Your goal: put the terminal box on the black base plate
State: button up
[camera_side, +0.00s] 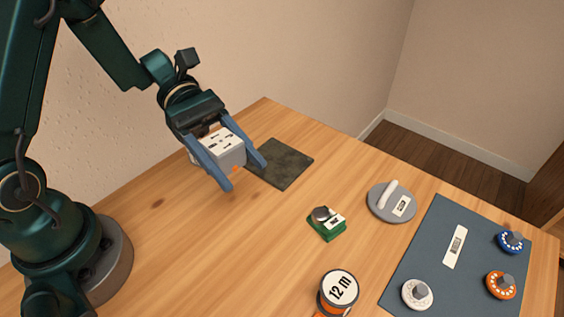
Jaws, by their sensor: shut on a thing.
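The terminal box (222,146) is a small white and grey block with dark slots on its top and an orange spot on its side. My gripper (245,176) is shut on it, with one blue finger on each side. The box appears held above the table, left of a dark, square, mottled plate (285,165), which seems to be the black base plate. The plate lies flat near the table's back edge, and its left part is partly hidden by a finger. I cannot tell the exact height of the box.
A green block with a knob (327,224) and a round grey disc with a white handle (391,203) stand to the right. A labelled "12 m" spool (338,292) is at the front. A blue-grey mat (433,262) holds several dials. The table's left middle is clear.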

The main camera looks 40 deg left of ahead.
jog(key=w+a+n+t+y, duration=0.15)
jog(key=w+n+t, duration=0.45)
jog(key=w, duration=0.8)
send_over(290, 163)
jog(key=shift+h, duration=0.25)
notch_tip(290, 163, down, 5)
jog(key=shift+r, duration=0.1)
jog(key=shift+f, duration=2.35)
jog(key=shift+f, duration=0.1)
jog(key=o, duration=1.4)
